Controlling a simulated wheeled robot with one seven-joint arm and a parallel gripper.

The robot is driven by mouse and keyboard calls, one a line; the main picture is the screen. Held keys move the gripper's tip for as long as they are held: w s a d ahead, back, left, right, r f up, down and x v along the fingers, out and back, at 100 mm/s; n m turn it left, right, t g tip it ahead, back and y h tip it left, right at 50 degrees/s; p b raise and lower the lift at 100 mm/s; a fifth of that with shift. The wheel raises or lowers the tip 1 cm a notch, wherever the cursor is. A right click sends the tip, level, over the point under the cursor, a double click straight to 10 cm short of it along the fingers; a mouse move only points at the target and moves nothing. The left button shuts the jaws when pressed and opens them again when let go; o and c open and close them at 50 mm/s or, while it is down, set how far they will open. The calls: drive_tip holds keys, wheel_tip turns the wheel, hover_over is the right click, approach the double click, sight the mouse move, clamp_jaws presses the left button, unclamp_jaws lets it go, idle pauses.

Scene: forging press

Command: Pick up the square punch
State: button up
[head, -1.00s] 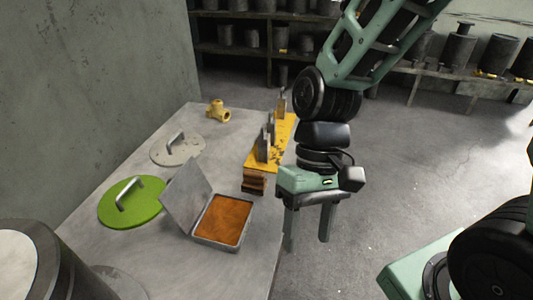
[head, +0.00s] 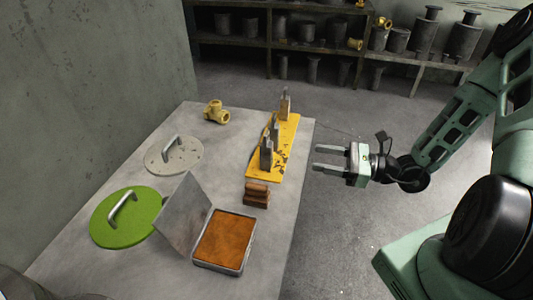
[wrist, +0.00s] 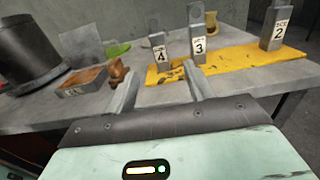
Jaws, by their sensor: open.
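Several grey upright blocks stand on a yellow board (head: 288,140). In the wrist view they bear tags: block 4 (wrist: 158,50), block 3 (wrist: 198,45) and block 2 (wrist: 274,28). In the head view they run from block 4 (head: 266,157) in front, through block 3 (head: 275,131), to block 2 (head: 285,106) at the back. I cannot tell which is the square punch; the small print is unreadable. My gripper (head: 316,158) is open and empty, pointing left just off the table's right edge, beside the board. Its fingers (wrist: 162,80) touch nothing.
On the grey table (head: 195,114), a brown stepped block (head: 256,195) lies in front of the board. Nearby are an orange-filled tray (head: 225,240) with raised lid, a green lid (head: 125,218), a grey lid (head: 174,155) and a yellow fitting (head: 215,112). Shelves (head: 290,46) stand behind.

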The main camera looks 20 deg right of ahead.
sight(272, 150)
drive_tip(key=p+x, duration=0.2)
drive_tip(key=x, duration=0.9)
drive_tip(key=shift+a, duration=0.2)
drive_tip(key=shift+p+x, duration=1.15)
drive_tip(key=shift+x, duration=1.65)
drive_tip(key=shift+s+f, duration=0.1)
drive_tip(key=shift+c, duration=0.3)
clamp_jaws()
